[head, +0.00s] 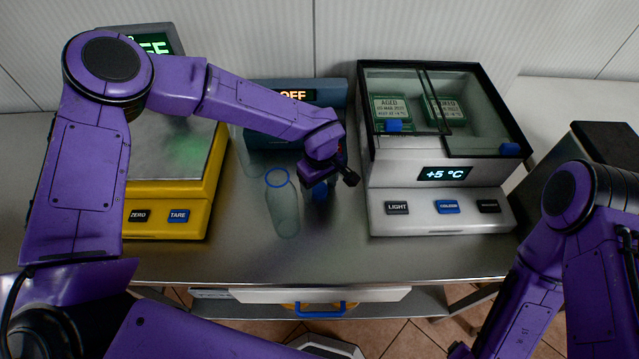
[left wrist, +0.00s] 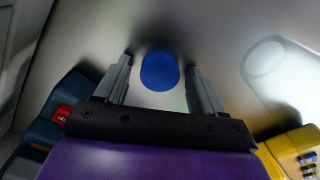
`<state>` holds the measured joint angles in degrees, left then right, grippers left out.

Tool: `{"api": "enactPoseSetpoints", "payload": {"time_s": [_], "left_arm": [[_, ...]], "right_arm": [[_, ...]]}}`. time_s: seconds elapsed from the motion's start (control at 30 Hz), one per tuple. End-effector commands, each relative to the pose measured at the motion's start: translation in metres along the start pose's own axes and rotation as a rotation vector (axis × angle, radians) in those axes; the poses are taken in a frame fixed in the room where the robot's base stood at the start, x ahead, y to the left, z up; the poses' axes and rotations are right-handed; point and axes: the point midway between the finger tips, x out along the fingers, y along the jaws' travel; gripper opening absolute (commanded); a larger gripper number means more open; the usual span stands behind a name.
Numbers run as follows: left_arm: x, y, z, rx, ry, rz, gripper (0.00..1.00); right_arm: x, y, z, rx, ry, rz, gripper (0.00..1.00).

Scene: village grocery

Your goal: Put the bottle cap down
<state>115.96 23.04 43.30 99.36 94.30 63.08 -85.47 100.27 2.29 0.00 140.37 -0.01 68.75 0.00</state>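The blue bottle cap (left wrist: 159,71) shows as a round disc between the two fingers of my left gripper (left wrist: 159,75) in the left wrist view. A gap shows on each side of it, so the fingers are open and apart from it. My right gripper is out of view.
A yellow scale (head: 199,215) stands at left and a dark blue device reading OFF (head: 262,94) behind. A glass-topped cooling box (head: 440,200) stands close at right. The counter (head: 330,258) in front is clear.

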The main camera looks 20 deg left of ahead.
Motion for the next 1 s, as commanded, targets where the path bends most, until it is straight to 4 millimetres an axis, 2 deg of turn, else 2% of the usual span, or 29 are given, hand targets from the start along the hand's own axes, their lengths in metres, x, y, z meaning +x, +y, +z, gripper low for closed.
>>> {"api": "enactPoseSetpoints", "payload": {"time_s": [0.17, 0.27, 0.37, 0.6, 0.7, 0.8, 1.0], "left_arm": [[-0.002, 0.0, 0.0, 0.0, 0.0, 0.0, 0.69], [-0.013, 0.001, -0.001, 0.0, 0.002, 0.003, 0.69], [-0.034, 0.001, -0.001, -0.001, 0.001, 0.005, 0.69], [-0.097, 0.001, -0.001, -0.001, 0.002, 0.004, 0.69], [-0.115, 0.001, 0.0, 0.0, 0.001, 0.003, 0.69], [-0.126, 0.0, 0.0, -0.001, 0.0, 0.001, 0.69], [-0.13, 0.0, 0.0, 0.0, -0.001, -0.001, 0.69]], "right_arm": [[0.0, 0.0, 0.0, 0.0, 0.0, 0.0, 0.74], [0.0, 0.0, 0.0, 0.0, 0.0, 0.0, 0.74], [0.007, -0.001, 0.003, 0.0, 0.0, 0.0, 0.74], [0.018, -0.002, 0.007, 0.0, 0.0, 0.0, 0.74], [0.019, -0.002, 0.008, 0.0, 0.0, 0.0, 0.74], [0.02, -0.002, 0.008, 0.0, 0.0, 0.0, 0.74], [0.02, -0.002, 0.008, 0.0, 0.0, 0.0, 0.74]]}}
